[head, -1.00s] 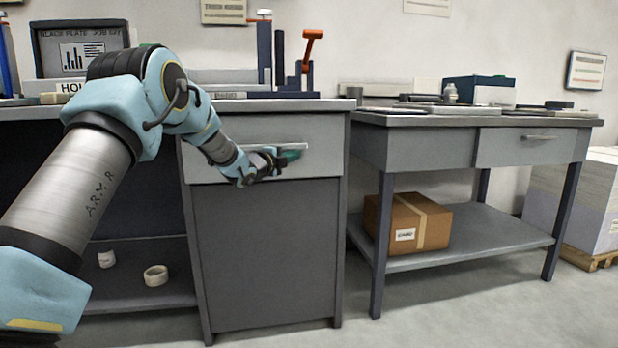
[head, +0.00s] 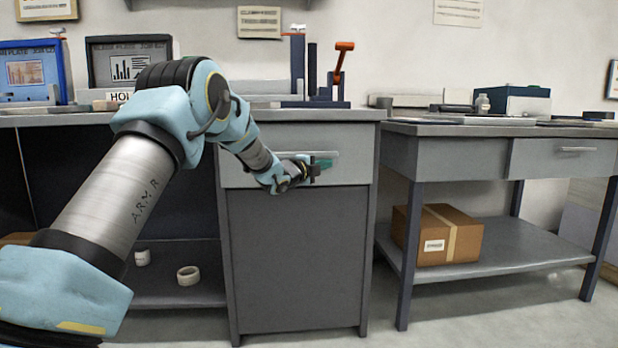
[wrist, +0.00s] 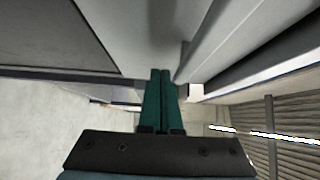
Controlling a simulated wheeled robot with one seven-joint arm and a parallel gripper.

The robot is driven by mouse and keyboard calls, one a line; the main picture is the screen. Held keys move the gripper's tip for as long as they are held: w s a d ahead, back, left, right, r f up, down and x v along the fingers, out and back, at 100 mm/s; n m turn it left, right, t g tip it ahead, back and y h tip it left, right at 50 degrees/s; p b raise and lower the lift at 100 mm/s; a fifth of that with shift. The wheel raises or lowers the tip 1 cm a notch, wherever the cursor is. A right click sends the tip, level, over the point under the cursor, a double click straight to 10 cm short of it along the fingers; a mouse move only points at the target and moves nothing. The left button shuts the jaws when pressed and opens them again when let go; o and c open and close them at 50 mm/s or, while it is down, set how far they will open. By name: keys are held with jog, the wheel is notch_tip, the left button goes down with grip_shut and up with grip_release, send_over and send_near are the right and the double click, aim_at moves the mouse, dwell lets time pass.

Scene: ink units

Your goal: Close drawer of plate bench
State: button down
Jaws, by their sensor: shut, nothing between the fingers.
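The bench (head: 60,121) on the left has a light grey drawer (head: 350,142) at the top of its dark cabinet (head: 297,255). The drawer front looks nearly flush with the cabinet; a small gap cannot be judged. Its bar handle (head: 332,153) is partly hidden by my gripper (head: 325,163). My gripper is shut and empty, with its green fingers at the handle, close to the drawer front. In the wrist view the green fingers (wrist: 161,98) lie together beside a pale grey surface and a long bar; whether they touch is unclear.
A second bench (head: 480,130) stands at the right with its own drawer (head: 563,158) and a cardboard box (head: 437,235) on its lower shelf. Holders with an orange lever (head: 340,60) stand on the left bench. The floor in front is clear.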

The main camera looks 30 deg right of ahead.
jog(key=p+v, duration=0.1)
jog(key=v, duration=0.9)
jog(key=shift+s+a, duration=0.2)
jog(key=shift+s, duration=0.3)
